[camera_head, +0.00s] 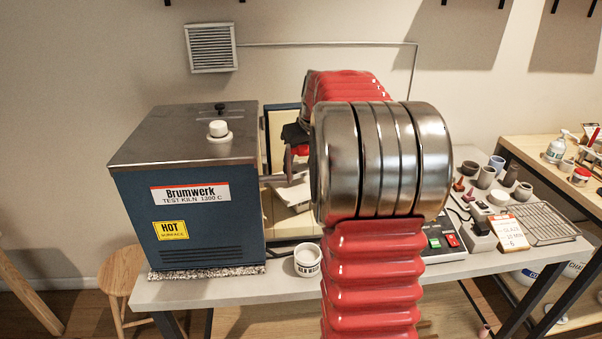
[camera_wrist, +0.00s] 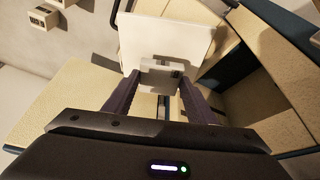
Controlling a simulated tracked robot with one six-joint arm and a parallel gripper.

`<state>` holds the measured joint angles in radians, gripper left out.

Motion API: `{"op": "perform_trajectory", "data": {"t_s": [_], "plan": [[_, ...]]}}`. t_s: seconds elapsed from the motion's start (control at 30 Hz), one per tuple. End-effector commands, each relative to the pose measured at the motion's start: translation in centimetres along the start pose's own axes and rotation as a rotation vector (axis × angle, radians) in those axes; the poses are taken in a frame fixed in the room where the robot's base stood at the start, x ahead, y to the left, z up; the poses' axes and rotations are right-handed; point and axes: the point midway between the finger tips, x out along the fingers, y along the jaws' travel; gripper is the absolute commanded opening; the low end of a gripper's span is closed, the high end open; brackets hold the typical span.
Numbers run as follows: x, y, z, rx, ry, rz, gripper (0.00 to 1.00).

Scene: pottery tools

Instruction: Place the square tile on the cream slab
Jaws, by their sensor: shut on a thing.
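I cannot tell whether tile and slab touch. In the head view my gripper (camera_head: 272,180) is at the right side of the blue kiln, mostly hidden behind my arm.
The blue kiln (camera_head: 205,200) stands on the grey table (camera_head: 200,290), with cream-lined surfaces (camera_wrist: 255,105) around my gripper in the wrist view. A white lettered cup (camera_head: 307,260) stands near the front edge. Small pots, a control box (camera_head: 443,243) and a wire rack (camera_head: 543,225) are at the right.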

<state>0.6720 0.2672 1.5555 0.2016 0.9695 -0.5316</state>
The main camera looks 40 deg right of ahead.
Motion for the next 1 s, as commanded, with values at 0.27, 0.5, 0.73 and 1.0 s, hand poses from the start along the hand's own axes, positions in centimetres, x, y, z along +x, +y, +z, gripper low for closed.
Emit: {"op": "perform_trajectory", "data": {"t_s": [0.27,0.5,0.73,1.0], "plan": [[2.9,0.0,1.3,0.001,-0.002,0.0,0.26],[3.0,0.1,1.3,0.001,-0.001,0.0,0.26],[3.2,0.1,1.4,0.001,-0.002,0.0,0.57],[3.2,0.1,1.4,0.002,-0.001,0.0,0.7]]}}
